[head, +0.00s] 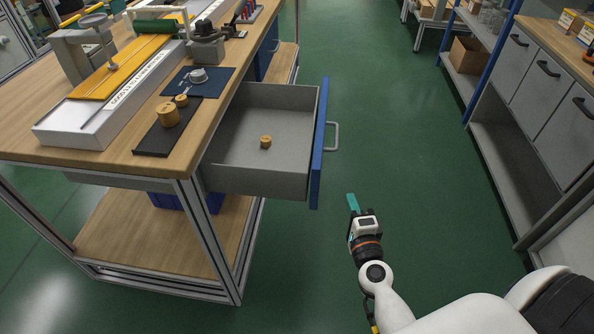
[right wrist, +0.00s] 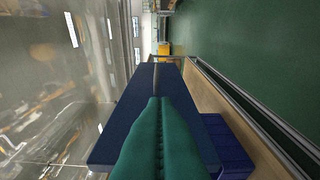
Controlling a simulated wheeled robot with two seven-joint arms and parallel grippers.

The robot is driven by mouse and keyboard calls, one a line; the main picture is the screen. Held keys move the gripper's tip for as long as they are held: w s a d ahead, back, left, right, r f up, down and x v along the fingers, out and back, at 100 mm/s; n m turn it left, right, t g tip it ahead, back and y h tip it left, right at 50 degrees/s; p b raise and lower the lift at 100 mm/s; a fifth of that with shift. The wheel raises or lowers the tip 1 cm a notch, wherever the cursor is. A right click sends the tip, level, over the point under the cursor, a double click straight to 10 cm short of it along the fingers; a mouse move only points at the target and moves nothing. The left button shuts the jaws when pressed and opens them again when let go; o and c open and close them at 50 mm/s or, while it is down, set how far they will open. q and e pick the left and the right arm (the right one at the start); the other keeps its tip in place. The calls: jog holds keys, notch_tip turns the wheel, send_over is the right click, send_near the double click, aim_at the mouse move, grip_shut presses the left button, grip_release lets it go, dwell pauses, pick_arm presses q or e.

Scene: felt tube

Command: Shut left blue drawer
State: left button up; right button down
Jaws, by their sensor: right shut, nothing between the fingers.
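The blue-fronted drawer (head: 319,145) stands pulled out from the right side of the workbench in the head view. Its grey tray (head: 285,110) is open at the top, and a small wooden knob-like piece (head: 265,142) lies inside. A grey handle (head: 332,136) sits on the outer face. My right gripper (head: 352,203) is shut and empty, to the right of the drawer's near end and apart from it in the picture. In the right wrist view its teal fingers (right wrist: 158,135) are together, with the blue drawer front (right wrist: 125,115) ahead of them. My left gripper is not in view.
The workbench (head: 190,150) carries a white and yellow fixture (head: 115,90), a dark mat (head: 150,140) and wooden pieces. A second blue drawer front (head: 267,50) is farther back. Grey cabinets (head: 545,75) line the right. Green floor between is clear.

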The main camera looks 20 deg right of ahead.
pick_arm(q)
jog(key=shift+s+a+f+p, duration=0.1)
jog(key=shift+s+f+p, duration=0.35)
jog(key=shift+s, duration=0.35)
pick_arm(e)
jog(key=w, duration=1.1)
jog(key=shift+w+r, duration=0.25)
jog(key=shift+a, duration=0.1)
jog(key=shift+a, duration=0.1)
